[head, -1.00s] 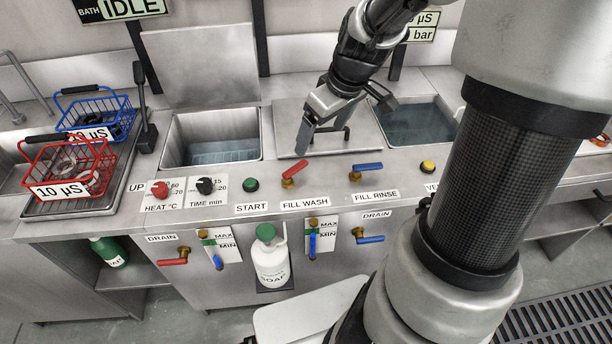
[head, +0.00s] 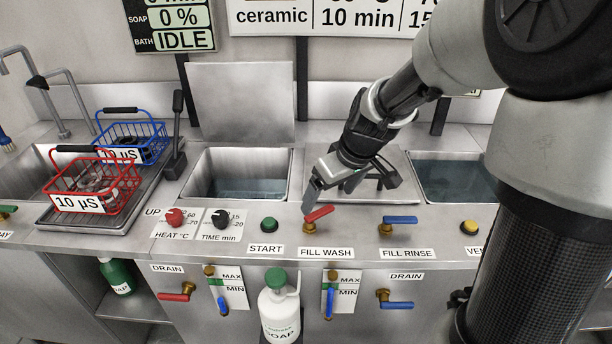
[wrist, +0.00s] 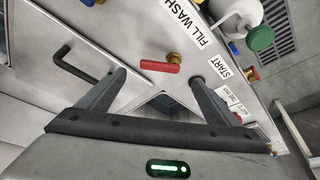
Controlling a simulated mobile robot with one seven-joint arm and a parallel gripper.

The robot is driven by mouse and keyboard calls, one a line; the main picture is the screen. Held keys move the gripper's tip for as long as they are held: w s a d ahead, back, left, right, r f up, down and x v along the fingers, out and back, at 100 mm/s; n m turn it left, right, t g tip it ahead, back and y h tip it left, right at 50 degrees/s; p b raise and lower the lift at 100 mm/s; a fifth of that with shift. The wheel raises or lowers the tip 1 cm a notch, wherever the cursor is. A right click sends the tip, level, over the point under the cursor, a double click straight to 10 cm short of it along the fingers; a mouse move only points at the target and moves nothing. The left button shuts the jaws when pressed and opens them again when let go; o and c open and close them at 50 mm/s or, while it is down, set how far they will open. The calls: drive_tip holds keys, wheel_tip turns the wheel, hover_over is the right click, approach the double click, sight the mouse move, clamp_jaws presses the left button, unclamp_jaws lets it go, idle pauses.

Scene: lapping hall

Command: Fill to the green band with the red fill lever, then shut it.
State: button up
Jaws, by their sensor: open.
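The red fill lever (head: 318,214) sits on a brass valve above the FILL WASH label, angled up to the right. It also shows in the wrist view (wrist: 145,66), just beyond the fingertips. My gripper (head: 351,190) is open and empty, one finger close to the lever; it spans the lever in the wrist view (wrist: 158,77). I cannot tell whether it touches. The wash tank (head: 196,183) holds blue-grey water. On the front panel, the left sight gauge (head: 221,290) has a green band between MAX and MIN; its blue part shows below the band.
A blue FILL RINSE lever (head: 400,219) stands to the right, before the rinse tank (head: 478,204). A green START button (head: 269,223) is to the left. A soap bottle (head: 279,312) stands in front. A closed lid with a dark handle lies beneath my gripper.

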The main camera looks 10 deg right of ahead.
sight(320, 212)
drive_tip(key=b+x, duration=0.1)
drive_tip(key=x, duration=0.5)
drive_tip(key=shift+w+f, duration=0.15)
drive_tip(key=shift+c, duration=0.3)
drive_tip(key=c, duration=1.5)
